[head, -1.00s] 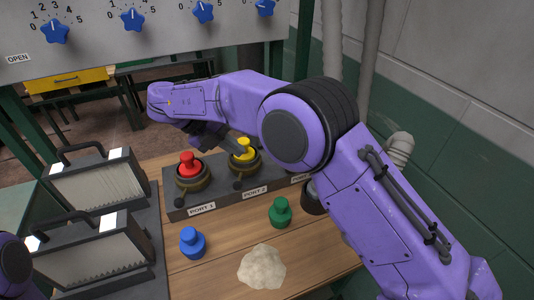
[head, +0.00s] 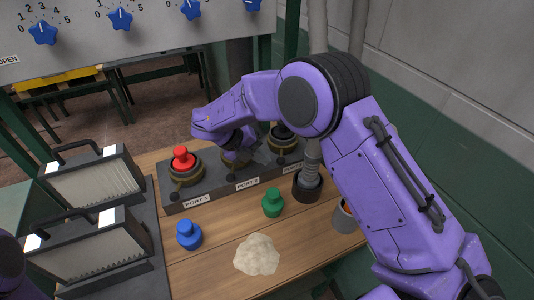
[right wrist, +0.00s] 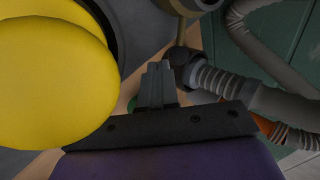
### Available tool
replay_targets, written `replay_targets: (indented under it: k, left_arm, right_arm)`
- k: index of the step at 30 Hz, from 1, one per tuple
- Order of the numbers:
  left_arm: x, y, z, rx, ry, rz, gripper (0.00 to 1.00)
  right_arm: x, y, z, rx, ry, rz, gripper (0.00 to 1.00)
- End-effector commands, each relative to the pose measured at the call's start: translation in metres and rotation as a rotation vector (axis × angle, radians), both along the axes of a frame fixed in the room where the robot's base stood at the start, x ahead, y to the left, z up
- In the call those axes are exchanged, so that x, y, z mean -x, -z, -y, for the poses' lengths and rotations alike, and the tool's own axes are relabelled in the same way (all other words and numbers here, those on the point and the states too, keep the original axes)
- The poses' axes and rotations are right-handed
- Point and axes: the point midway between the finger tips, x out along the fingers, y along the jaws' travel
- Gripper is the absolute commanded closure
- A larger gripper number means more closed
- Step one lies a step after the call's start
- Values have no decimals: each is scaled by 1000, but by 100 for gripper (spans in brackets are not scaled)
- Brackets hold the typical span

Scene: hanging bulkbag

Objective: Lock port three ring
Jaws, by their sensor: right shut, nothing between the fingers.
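The port three ring (head: 283,140) is a dark collar with a brass-toned band at the right end of the grey port block (head: 215,187). In the right wrist view, a dark knob (right wrist: 184,56) on a short stem hangs from a brass-toned collar at the top. My right gripper (head: 262,156) is shut and empty, over the block between ports two and three. In the right wrist view its fingertips (right wrist: 158,70) are just left of the knob; I cannot tell whether they touch. The yellow plug (right wrist: 50,80) of port two looms at left; my gripper hides it in the head view. My left gripper is out of view.
A red plug (head: 182,158) sits in port one. A blue plug (head: 189,235), a green plug (head: 272,203) and a pale lump (head: 257,256) lie on the wooden table. A grey hose (head: 312,158) stands right of the block. Two filter boxes (head: 95,245) stand left.

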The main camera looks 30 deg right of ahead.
Motion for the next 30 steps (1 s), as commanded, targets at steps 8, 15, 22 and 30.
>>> replay_targets:
  k: [8, 15, 22, 30]
  left_arm:
    - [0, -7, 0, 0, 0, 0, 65]
    - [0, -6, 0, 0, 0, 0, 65]
    - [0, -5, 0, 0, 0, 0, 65]
    - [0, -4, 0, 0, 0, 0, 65]
  right_arm:
    - [4, 3, 16, 0, 0, 0, 100]
    - [4, 3, 16, 0, -1, 0, 100]
    - [4, 3, 17, -1, -40, 0, 100]
    - [4, 3, 17, 1, -94, 0, 100]
